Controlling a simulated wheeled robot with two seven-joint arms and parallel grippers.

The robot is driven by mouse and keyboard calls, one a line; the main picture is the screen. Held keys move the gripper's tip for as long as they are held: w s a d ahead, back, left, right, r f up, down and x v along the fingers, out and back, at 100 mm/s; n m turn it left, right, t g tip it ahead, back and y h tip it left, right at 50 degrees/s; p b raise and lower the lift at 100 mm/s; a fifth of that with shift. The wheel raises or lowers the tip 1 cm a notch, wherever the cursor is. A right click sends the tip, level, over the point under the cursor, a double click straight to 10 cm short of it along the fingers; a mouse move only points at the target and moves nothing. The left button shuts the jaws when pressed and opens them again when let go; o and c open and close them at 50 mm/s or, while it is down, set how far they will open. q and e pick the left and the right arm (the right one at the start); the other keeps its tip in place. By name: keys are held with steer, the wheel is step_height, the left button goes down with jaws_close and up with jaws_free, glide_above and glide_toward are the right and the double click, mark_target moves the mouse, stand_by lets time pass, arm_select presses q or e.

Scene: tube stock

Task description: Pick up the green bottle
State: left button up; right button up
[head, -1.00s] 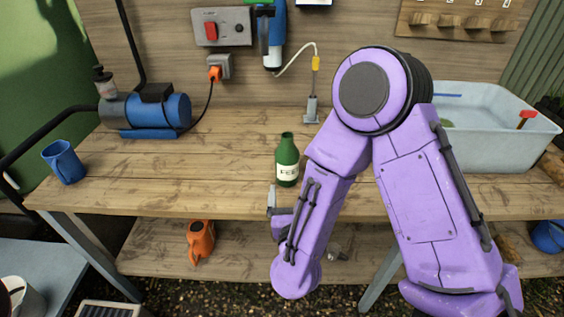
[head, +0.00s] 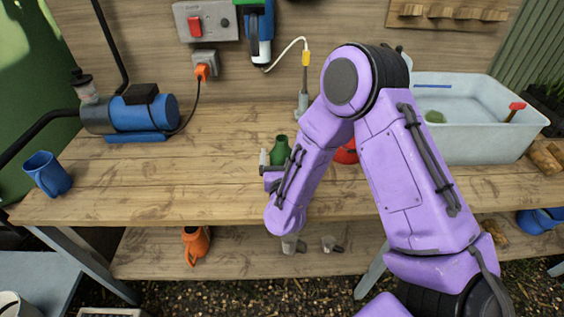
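The green bottle (head: 280,148) stands upright on the wooden workbench (head: 190,180), near the middle. Only its neck and shoulder show; my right forearm hides its lower part and label. My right gripper (head: 268,161) is at the bottle's left side, with one grey finger showing upright next to it. The other finger is hidden, so I cannot tell how wide it is or whether it touches the bottle. My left gripper is not in view.
A blue mug (head: 47,174) and a blue pump (head: 140,112) stand at the left. A grey basin (head: 470,148) is at the right, and a red object (head: 346,153) shows partly behind my arm. The bench left of the bottle is clear.

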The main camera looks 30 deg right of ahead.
mark_target(283, 146)
steer(key=c, duration=1.4)
steer(key=shift+r, duration=0.1)
steer(key=shift+r, duration=0.45)
steer(key=r, duration=0.2)
steer(key=shift+s+a+r+b, duration=0.15)
steer(key=shift+s+r+b, duration=0.1)
steer(key=shift+r+b, duration=0.15)
steer(key=s+a+r, duration=0.1)
steer(key=r, duration=0.1)
steer(key=s+a+r, duration=0.1)
steer(key=s+r, duration=0.1)
steer(key=s+a+r, duration=0.1)
steer(key=s+r, duration=0.1)
steer(key=shift+s+a+r, duration=0.1)
steer(key=shift+s+a, duration=0.1)
steer(key=shift+s, duration=0.05)
steer(key=s+a+r+p, duration=0.3)
steer(key=s+p, duration=0.2)
steer(key=p, duration=0.7)
steer(key=shift+s+a, duration=0.3)
steer(key=shift+s, duration=0.1)
